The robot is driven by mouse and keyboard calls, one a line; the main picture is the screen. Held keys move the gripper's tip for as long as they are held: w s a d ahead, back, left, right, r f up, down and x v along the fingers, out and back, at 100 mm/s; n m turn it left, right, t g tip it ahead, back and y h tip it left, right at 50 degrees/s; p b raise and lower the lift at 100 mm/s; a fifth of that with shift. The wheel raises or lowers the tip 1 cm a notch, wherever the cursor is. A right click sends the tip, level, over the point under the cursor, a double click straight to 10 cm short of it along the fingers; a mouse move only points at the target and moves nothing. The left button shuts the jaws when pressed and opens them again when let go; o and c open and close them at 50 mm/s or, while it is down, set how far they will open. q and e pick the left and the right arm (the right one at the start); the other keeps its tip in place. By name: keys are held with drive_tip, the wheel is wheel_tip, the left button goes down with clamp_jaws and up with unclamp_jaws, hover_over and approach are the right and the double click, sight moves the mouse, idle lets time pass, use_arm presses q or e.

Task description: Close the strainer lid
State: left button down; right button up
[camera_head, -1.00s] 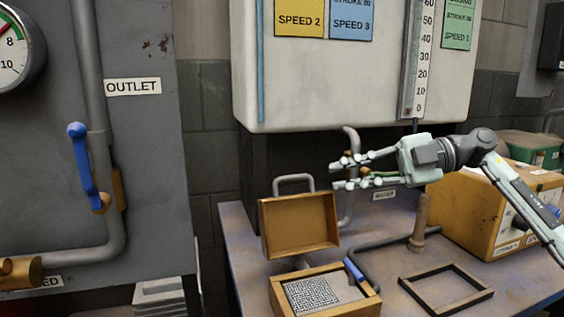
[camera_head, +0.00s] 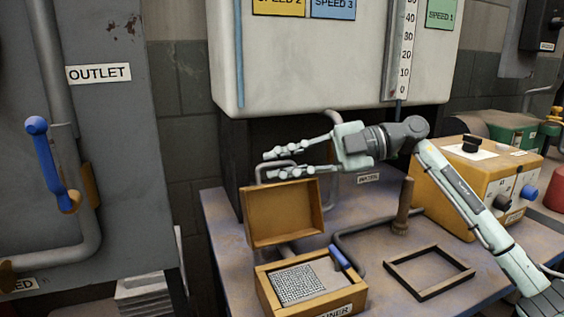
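The strainer (camera_head: 313,305) is an open yellow-brown box with a mesh screen (camera_head: 298,284) inside, at the lower middle of the head view. Its lid (camera_head: 284,214) stands raised at the back of the box, tilted up, with its hollow inside facing me. A grey loop handle (camera_head: 275,167) shows above the lid's top edge. My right gripper (camera_head: 268,164) comes in from the right, fingers pointing left and apart, with nothing between them. In the picture its fingertips lie just above the lid's top edge by the loop; I cannot tell whether they touch. My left gripper is not in view.
A blue-handled lever (camera_head: 341,257) lies at the strainer's right. An upright brown peg (camera_head: 403,207) and an empty dark frame (camera_head: 429,271) are on the bench to the right. A yellow control box (camera_head: 476,192) stands behind. A large white cabinet (camera_head: 330,60) overhangs the bench.

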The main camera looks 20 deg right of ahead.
drive_tip(key=shift+c, duration=0.6)
clamp_jaws()
